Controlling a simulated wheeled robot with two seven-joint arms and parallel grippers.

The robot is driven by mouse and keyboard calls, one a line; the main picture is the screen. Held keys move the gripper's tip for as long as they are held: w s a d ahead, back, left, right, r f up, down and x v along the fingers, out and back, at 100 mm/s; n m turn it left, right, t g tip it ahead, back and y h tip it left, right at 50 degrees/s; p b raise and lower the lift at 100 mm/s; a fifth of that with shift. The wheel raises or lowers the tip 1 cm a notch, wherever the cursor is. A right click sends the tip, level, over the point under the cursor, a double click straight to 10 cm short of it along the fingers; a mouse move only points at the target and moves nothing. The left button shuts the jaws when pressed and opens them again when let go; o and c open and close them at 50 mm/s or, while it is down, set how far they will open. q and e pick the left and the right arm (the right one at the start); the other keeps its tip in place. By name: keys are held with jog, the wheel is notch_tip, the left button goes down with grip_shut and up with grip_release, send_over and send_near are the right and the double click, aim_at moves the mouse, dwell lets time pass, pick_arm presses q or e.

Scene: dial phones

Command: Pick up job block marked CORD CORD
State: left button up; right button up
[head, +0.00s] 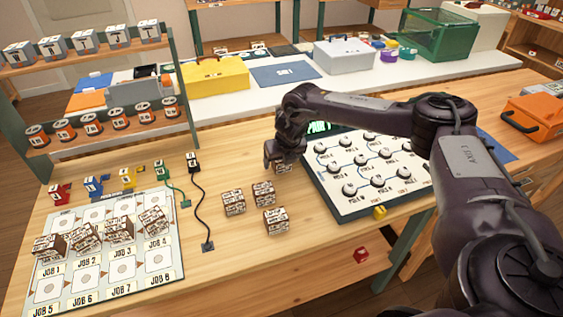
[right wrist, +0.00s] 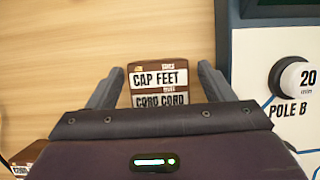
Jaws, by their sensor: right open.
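In the right wrist view a brown job block (right wrist: 158,78) shows two white labels, CAP FEET above and CORD CORD below. My right gripper (right wrist: 162,72) is open, with one finger on each side of the block and small gaps visible. The gripper's own body hides the block's near part. In the head view the right gripper (head: 275,160) points down over this block (head: 284,169), which is mostly hidden beside the dial board. Three more brown and white blocks (head: 263,193) stand nearby on the table; their labels are too small to read. My left gripper is out of view.
The dial board (head: 340,205) with several knobs lies just right of the gripper. A job mat (head: 150,285) with several blocks on it lies at left. Bare wood is free in front of the loose blocks.

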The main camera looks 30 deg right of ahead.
jog(key=c, duration=1.1)
jog(key=shift+r, duration=0.1)
